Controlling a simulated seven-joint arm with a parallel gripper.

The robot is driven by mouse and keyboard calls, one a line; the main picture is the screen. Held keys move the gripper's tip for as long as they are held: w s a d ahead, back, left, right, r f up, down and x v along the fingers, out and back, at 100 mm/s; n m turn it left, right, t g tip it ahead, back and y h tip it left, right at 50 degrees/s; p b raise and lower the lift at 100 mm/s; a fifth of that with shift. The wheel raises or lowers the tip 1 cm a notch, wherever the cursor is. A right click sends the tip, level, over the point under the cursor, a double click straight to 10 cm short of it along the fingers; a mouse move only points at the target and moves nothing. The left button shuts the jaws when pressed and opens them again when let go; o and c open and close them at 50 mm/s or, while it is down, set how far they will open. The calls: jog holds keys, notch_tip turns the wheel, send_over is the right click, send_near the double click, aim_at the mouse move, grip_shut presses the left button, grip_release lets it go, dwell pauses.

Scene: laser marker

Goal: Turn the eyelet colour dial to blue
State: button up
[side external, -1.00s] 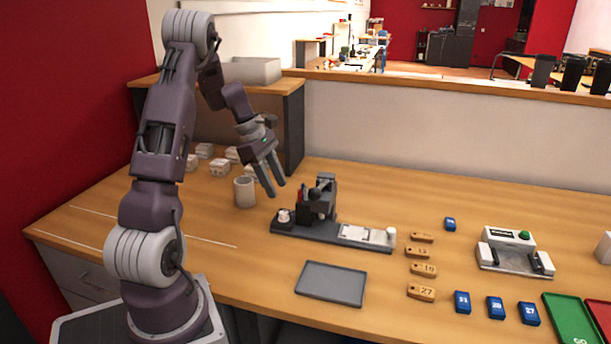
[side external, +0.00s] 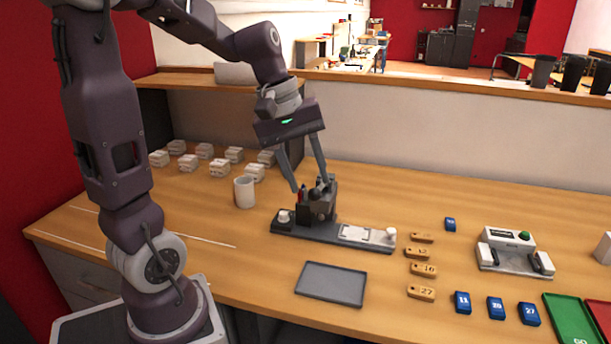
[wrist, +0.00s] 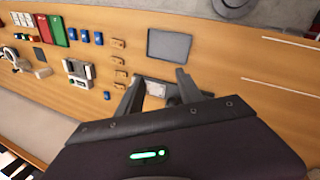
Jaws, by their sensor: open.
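A dark grey device on a long flat base (side external: 340,239) stands mid-table in the side view. Its dark block (side external: 318,210) carries red and dark upright parts. A small whitish knob (side external: 284,216) sits at the base's left end and a white knob (side external: 391,233) at its right end. I cannot tell which part is the eyelet colour dial, nor its setting. My gripper (side external: 310,185) points down, open and empty, with its fingertips at about the top of the block; contact is unclear. In the wrist view my gripper (wrist: 159,76) hides much of the device; its pale plate (wrist: 156,89) shows between the fingers.
A grey tray (side external: 331,284) lies in front of the device. Numbered wooden tags (side external: 421,292) and blue tags (side external: 496,308) lie to the right, with a white machine (side external: 515,250) beyond. A white cup (side external: 244,192) stands left, near several white blocks (side external: 219,168).

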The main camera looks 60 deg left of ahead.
jog(key=shift+s+d+r+m, duration=0.25)
jog(key=shift+s+d+m, duration=0.2)
jog(key=shift+d, duration=0.15)
jog(key=shift+s+d+r+m, duration=0.2)
jog(key=shift+s+d+m, duration=0.1)
jog(key=shift+d+m, duration=0.2)
jog(key=n+t, duration=0.1)
jog(key=n, duration=1.9)
send_near(283, 212)
jog(key=f, duration=0.2)
jog(key=x, duration=0.5)
jog(key=shift+w+d+f, duration=0.2)
jog(key=shift+w+f, duration=0.05)
jog(key=shift+w, duration=0.05)
jog(key=shift+w+f, duration=0.15)
jog(key=shift+f, duration=0.15)
jog(key=shift+c, duration=0.4)
